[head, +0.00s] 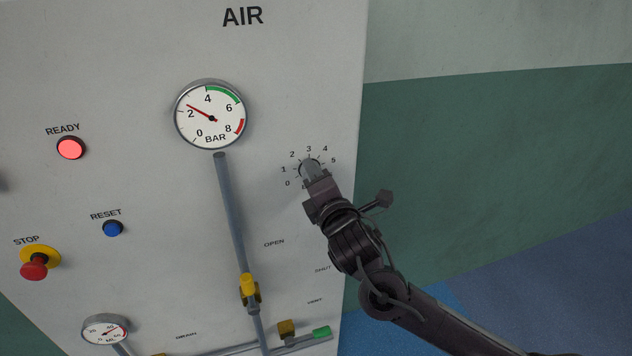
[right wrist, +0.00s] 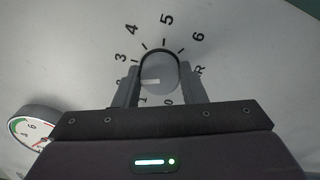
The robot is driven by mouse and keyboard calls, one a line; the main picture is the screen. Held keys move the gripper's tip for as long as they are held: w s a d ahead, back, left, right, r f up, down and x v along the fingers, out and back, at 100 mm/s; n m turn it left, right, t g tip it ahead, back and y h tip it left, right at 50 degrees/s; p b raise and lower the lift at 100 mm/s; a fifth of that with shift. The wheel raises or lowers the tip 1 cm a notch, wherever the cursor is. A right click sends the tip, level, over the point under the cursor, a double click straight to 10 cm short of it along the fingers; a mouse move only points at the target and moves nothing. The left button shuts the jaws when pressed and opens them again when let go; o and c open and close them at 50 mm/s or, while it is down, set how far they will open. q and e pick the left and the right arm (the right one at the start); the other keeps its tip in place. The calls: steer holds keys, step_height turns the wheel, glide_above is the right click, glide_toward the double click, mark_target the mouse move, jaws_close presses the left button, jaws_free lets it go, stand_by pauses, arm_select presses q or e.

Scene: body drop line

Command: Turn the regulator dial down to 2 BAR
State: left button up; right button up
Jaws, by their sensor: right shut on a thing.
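The grey regulator dial (head: 309,166) sits on the panel inside a printed scale. My right gripper (head: 313,180) is shut on it, with a finger on each side of the knob. In the right wrist view the dial (right wrist: 160,66) has a white pointer mark facing left, roughly towards the 2, which is partly hidden by a finger of the gripper (right wrist: 162,88). The round BAR gauge (head: 222,132) has its red needle between 2 and 4, nearer 2. My left gripper is not in view.
The panel holds a lit red READY lamp (head: 70,148), a blue RESET button (head: 113,228) and a red STOP button (head: 34,266). A grey pipe (head: 230,210) runs down to a yellow valve (head: 249,287). A small gauge (head: 104,329) is lower left. Right of the panel looks clear.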

steer(key=shift+n+b, duration=0.75)
steer(key=shift+n, duration=0.85)
steer(key=o, duration=1)
steer(key=shift+s, duration=0.15)
steer(key=b+v, duration=0.3)
steer(key=v, duration=0.4)
steer(key=shift+s+b, duration=0.25)
steer(key=shift+b, duration=0.05)
steer(key=shift+d, duration=0.1)
